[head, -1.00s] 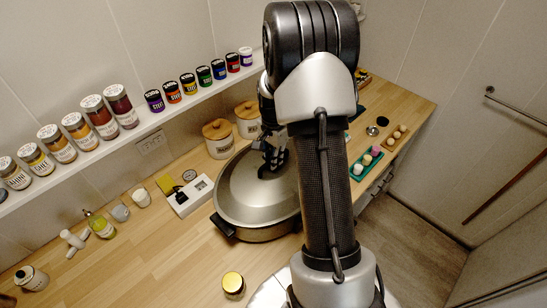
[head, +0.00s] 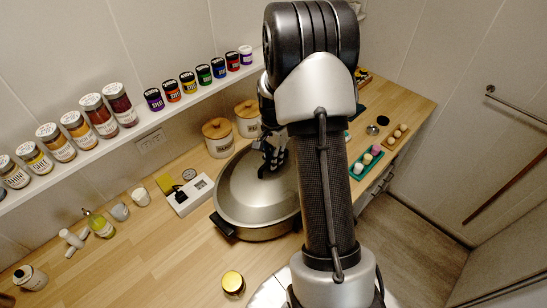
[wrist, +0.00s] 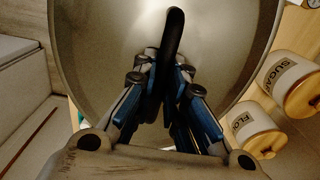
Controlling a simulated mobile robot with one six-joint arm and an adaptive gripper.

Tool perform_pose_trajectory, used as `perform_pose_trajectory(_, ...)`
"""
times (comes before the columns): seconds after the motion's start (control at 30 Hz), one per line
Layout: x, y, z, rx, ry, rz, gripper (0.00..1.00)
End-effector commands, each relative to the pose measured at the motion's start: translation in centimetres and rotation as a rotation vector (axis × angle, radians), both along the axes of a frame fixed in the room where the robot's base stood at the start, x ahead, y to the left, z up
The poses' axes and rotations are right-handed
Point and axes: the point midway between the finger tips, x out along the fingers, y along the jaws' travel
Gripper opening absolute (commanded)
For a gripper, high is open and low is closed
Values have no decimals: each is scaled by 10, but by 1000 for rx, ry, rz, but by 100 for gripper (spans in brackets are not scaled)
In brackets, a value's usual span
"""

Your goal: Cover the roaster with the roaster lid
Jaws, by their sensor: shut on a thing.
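The roaster lid (head: 244,190) is a large grey oval dome. It sits over the roaster (head: 265,233), whose metal wall and dark side handle (head: 222,225) show below the lid's edge. My gripper (head: 271,160) is at the top of the lid, shut on its dark handle. In the wrist view the fingers (wrist: 163,92) close on both sides of the black lid handle (wrist: 173,40), with the lid (wrist: 110,40) filling the background. My arm hides the right part of the lid and roaster. Whether the lid rests fully on the rim is hard to tell.
Two canisters (head: 217,138) with wooden tops stand behind the roaster. A shelf of jars (head: 98,115) runs along the wall. A green egg tray (head: 367,161) is at right.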

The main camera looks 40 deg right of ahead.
Motion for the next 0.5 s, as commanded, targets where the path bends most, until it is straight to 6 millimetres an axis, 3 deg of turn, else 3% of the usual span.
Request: perform_pose_trajectory(0.5,1,0,-2,-2,-2,0,0)
